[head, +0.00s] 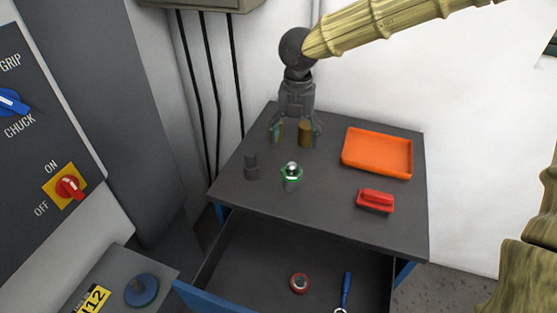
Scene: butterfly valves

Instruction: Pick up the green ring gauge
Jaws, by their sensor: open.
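The green ring gauge (291,178) is a thin green ring around a grey, shiny-topped round piece near the middle of the grey tabletop (310,205). Whether the ring rests on that piece or is part of it, I cannot tell. My gripper (296,133) points down over the back of the table, behind the green ring and apart from it. Its fingers are spread and hold nothing that I can see. A brass cylinder (305,135) stands at the fingertips, near the right finger; whether it is between the fingers or behind them is unclear.
A dark stepped cylinder (251,167) stands left of the ring. An open drawer (325,265) below holds a red ring (300,283) and a blue-handled tool (346,290).

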